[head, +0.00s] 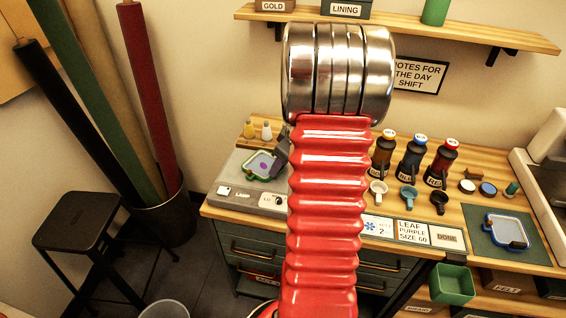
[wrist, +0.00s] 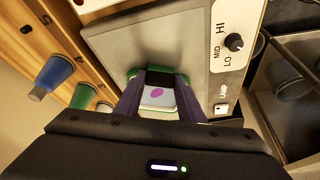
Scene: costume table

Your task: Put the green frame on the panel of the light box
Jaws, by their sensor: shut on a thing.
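The green frame (head: 247,166) shows at the left of the table in the head view, with a purple spot on its pale sheet. In the wrist view the green frame (wrist: 132,73) is between my two fingers, with a dark block at its far edge. My gripper (head: 279,158) is shut on it; in the wrist view my gripper (wrist: 160,88) partly covers it. The light box (head: 236,197) lies under the frame; its grey panel (wrist: 115,40) and its knob side (wrist: 228,62) show in the wrist view. Whether the frame touches the panel I cannot tell.
Dark bottles (head: 411,158) and small cups (head: 408,197) stand to the right. White cards (head: 412,232) lie at the front edge. A blue frame (head: 506,229) lies on a green mat (head: 483,238) at the right.

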